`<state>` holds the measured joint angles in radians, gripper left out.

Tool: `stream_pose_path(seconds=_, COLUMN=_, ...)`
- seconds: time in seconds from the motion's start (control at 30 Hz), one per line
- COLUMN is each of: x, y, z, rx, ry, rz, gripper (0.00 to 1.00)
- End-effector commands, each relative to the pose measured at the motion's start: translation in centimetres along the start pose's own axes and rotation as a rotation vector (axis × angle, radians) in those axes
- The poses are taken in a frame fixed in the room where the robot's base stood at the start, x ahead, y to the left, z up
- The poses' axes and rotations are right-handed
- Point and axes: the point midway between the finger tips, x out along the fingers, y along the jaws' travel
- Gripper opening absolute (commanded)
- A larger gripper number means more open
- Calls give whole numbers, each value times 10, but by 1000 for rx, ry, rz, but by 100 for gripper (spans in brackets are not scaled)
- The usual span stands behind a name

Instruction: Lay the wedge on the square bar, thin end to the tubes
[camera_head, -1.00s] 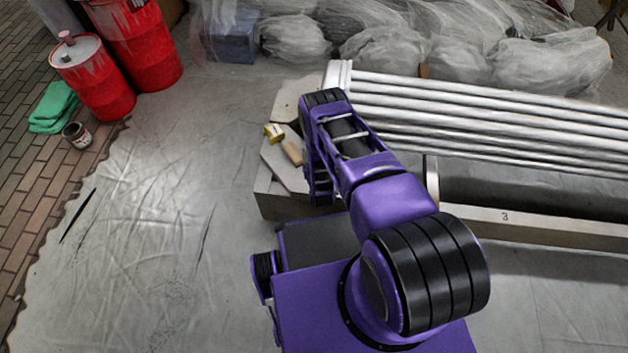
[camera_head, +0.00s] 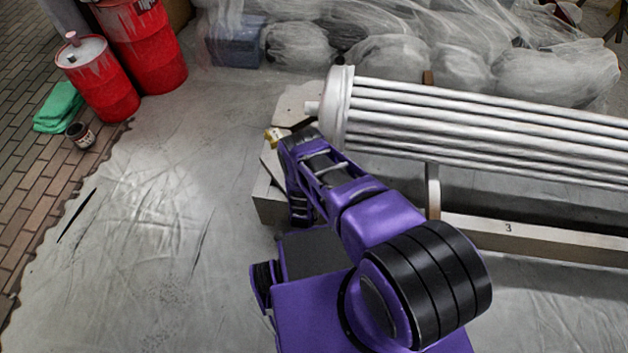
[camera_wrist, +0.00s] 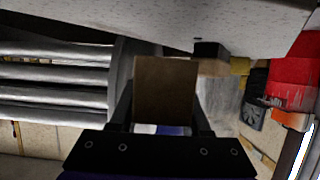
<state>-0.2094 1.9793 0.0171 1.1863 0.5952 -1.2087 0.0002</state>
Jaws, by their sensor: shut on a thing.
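The wedge (camera_wrist: 166,92) shows in the wrist view as a brown, flat-faced block between the two fingers of my gripper (camera_wrist: 162,115). The gripper is shut on it; which way its thin end points cannot be told. The grey tubes (camera_head: 480,115) run right from a rounded end plate (camera_head: 338,108) in the head view. They also show left of the wedge in the wrist view (camera_wrist: 55,75). What looks like the square bar (camera_head: 433,190) crosses beneath the tubes, right of my arm. My gripper is hidden behind my arm in the head view.
A pale slab (camera_wrist: 190,14) spans the top of the wrist view. A long trough edge marked 3 (camera_head: 508,228) lies in front of the tubes. A yellow item (camera_head: 274,135) lies left of the end plate.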

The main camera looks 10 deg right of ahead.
Motion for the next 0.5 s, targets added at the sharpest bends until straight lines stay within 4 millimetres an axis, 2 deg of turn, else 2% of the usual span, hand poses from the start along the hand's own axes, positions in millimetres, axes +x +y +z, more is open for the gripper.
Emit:
stream_pose_path(seconds=0.03, x=4, y=1, z=13, rx=-1, ry=-1, rz=1, gripper=0)
stream_pose_path(seconds=0.13, x=9, y=1, z=25, rx=-1, ry=-1, rz=1, gripper=0)
stream_pose_path(seconds=0.43, x=11, y=0, z=29, rx=-1, ry=-1, rz=0, gripper=0)
stream_pose_path(seconds=0.47, x=11, y=1, z=29, rx=-1, ry=-1, rz=0, gripper=52)
stream_pose_path(seconds=0.5, x=11, y=1, z=29, rx=-1, ry=-1, rz=0, gripper=60)
